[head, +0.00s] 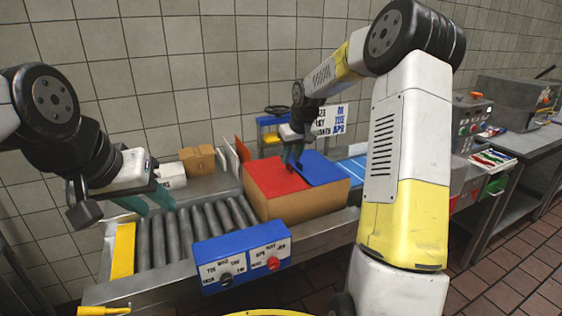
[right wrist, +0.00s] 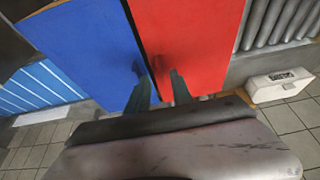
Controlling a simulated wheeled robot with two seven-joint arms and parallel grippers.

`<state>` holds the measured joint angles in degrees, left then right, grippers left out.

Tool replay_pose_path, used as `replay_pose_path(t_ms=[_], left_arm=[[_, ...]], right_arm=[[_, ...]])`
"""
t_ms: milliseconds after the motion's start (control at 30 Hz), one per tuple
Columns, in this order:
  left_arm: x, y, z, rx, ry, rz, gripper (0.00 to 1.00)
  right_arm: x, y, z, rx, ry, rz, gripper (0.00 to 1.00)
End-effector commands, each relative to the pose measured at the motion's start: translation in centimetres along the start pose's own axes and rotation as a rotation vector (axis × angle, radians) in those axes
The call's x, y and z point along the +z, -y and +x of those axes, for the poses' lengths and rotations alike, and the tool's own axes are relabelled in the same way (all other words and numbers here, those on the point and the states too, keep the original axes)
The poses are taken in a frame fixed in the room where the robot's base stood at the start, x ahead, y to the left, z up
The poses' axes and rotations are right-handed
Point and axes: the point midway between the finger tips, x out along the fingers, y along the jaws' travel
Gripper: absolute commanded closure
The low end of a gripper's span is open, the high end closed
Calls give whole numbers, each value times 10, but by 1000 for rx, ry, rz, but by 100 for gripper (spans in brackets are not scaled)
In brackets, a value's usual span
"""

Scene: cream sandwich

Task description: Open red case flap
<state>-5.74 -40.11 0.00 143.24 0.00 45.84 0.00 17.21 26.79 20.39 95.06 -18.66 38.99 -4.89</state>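A brown cardboard case (head: 300,203) sits on the roller conveyor. Its red flap (head: 277,176) covers the left part of the top and its blue flap (head: 322,168) the right part. Both look nearly flat. In the right wrist view the red flap (right wrist: 190,40) and blue flap (right wrist: 80,50) meet along a seam. My right gripper (head: 293,163) points down over this seam, its two fingers (right wrist: 158,80) apart with nothing visible between them. Contact with the flaps is unclear. My left gripper (head: 150,204) is open and empty over the rollers, left of the case.
A blue control box (head: 243,258) with knobs is on the conveyor's front edge. An upright red panel (head: 244,153) and white panel (head: 230,157) stand behind the case. A small brown box (head: 198,160) is at the back. The rollers (head: 200,227) left of the case are clear.

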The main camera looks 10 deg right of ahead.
Motion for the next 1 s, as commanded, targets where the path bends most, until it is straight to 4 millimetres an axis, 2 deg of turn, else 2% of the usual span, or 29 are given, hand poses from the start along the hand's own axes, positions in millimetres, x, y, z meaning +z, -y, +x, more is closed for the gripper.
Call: replay_pose_path(t_ms=[33,200,500,533,667,1000], left_arm=[[0,0,0,0,0,0,64],[0,0,0,0,0,0,64],[0,0,0,0,0,0,64],[0,0,0,0,0,0,64],[0,0,0,0,0,0,64],[0,0,0,0,0,0,64]], right_arm=[[1,1,8,-2,3,0,73],[0,0,24,0,1,0,73],[0,0,27,0,0,0,73],[0,0,27,0,0,0,75],[0,0,27,0,0,0,100],[0,0,27,0,0,0,100]])
